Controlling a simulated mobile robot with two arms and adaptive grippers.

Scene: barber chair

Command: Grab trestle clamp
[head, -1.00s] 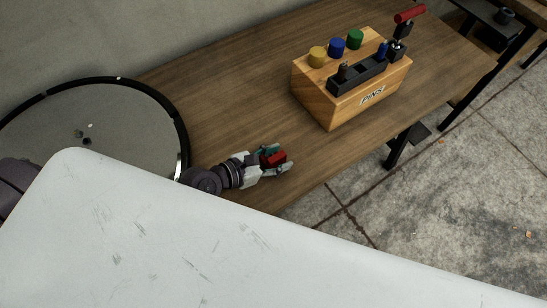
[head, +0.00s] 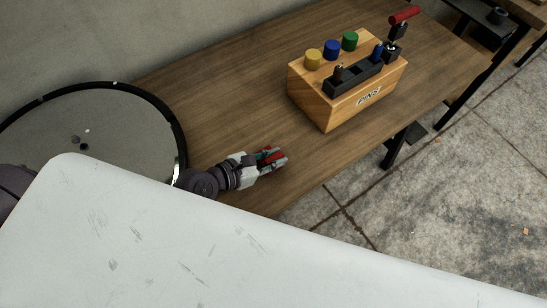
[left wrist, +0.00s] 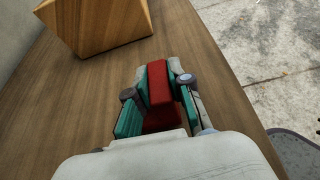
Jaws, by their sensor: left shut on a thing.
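My left gripper (head: 272,160) is low over the wooden table at the centre of the head view. Its fingers are shut on a red piece (head: 265,152). In the left wrist view the red piece (left wrist: 158,95) stands upright between the teal-padded fingers (left wrist: 157,90). The fingers and palm hide its sides and lower part, and I cannot tell whether it is the trestle clamp. A black tool with a red handle (head: 404,15) stands at the right end of a wooden block. My right gripper is not in view.
The wooden pin block (head: 340,105), with yellow, blue and green knobs, stands on the table (head: 235,85) beyond my gripper. A round dark-rimmed mirror (head: 110,125) is at the left. The table's front edge lies close to my gripper, with paved floor (head: 440,190) beyond.

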